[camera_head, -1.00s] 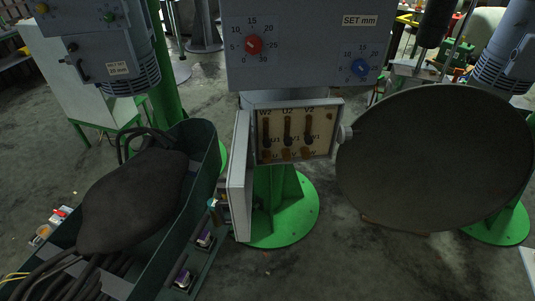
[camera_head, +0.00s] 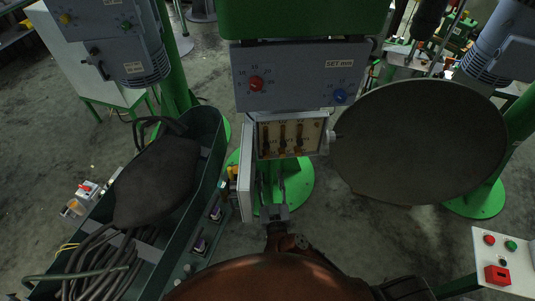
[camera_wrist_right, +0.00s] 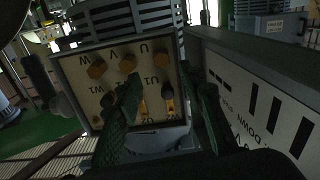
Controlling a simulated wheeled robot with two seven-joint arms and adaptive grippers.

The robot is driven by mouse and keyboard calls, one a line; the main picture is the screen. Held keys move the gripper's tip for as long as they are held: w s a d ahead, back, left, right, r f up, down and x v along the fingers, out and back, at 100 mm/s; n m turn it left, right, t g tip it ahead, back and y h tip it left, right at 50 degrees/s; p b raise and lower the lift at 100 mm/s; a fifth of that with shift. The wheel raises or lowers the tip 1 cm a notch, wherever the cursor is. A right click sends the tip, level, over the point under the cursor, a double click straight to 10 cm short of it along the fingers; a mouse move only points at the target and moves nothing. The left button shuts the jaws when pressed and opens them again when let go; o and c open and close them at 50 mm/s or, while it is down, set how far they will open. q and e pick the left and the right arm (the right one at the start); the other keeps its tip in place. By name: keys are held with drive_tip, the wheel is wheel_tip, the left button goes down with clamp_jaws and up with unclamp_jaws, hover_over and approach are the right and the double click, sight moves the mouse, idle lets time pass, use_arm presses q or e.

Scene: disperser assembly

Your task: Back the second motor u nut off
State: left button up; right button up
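The open terminal box (camera_head: 290,136) of the middle motor faces me, with its lid (camera_head: 246,172) hanging open at the left. Three brass nuts sit along its lower edge. The U nut (camera_head: 265,153) is the leftmost there, small and dim. In the wrist view the box looks upside down, and the U nut (camera_wrist_right: 158,58) is the rightmost of the three. My right gripper (camera_head: 272,183) is below the box, fingers pointing up at it. In the wrist view the right gripper (camera_wrist_right: 162,82) is open, its fingertips straddling the U nut's column, with nothing held. My left gripper is out of view.
A large dark disc (camera_head: 420,142) stands close right of the box. A green trough (camera_head: 213,160) with a dark sack and cables lies at the left. A button panel (camera_head: 503,265) is at the lower right. In the wrist view the lid (camera_wrist_right: 262,100) is close beside the right finger.

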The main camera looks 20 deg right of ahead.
sight(267, 157)
drive_tip(key=w, duration=0.5)
drive_tip(key=w+d+p, duration=0.1)
drive_tip(key=w, duration=0.1)
drive_tip(key=shift+w+r, duration=0.1)
drive_tip(key=shift+w, duration=0.15)
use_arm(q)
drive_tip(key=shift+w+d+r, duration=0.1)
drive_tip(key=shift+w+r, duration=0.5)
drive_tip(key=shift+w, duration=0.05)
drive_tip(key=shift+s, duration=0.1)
use_arm(e)
drive_tip(key=shift+c, duration=0.9)
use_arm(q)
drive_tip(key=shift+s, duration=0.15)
use_arm(e)
clamp_jaws()
